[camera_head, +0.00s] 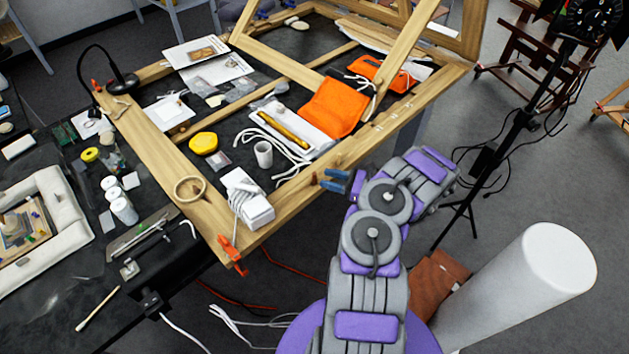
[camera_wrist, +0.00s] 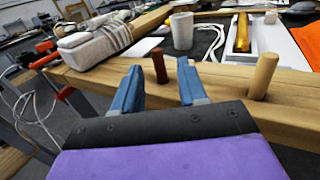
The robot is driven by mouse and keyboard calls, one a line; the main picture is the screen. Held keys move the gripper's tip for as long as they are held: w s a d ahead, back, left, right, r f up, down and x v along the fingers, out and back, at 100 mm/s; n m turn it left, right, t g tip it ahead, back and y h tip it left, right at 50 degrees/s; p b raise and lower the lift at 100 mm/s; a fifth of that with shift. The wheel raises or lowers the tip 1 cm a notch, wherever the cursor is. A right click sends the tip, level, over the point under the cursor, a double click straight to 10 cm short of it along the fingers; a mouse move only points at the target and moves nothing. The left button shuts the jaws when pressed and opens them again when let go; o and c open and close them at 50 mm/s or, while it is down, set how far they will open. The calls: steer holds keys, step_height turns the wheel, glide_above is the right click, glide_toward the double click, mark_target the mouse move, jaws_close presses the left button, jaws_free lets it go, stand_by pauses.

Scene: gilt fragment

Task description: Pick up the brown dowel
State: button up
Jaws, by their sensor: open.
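The brown dowel (camera_wrist: 158,66) stands upright on the wooden frame beam (camera_wrist: 210,88) in the wrist view. It is a short, dark reddish-brown peg. My gripper (camera_wrist: 161,78) is open, with its two blue fingers to the left and right of the dowel as seen from the wrist. The dowel shows in the gap near the fingertips, and I cannot tell whether it is past them or between them. No finger appears to touch it. In the head view, my gripper (camera_head: 336,180) is at the front beam, and the dowel (camera_head: 314,178) is a tiny dark spot just left of the fingertips.
A paler wooden dowel (camera_wrist: 263,75) stands on the same beam to the right. Behind the beam are a white cup (camera_wrist: 182,30), a tray with a golden tube (camera_wrist: 243,33) and an orange cloth (camera_head: 334,107). A white wrapped block (camera_head: 247,200) and red clamp (camera_head: 232,252) are left.

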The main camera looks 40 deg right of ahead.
mark_target(314, 175)
steer(key=shift+b+x, duration=0.35)
steer(key=shift+x, duration=2.5)
steer(key=shift+c, duration=0.2)
jaws_close()
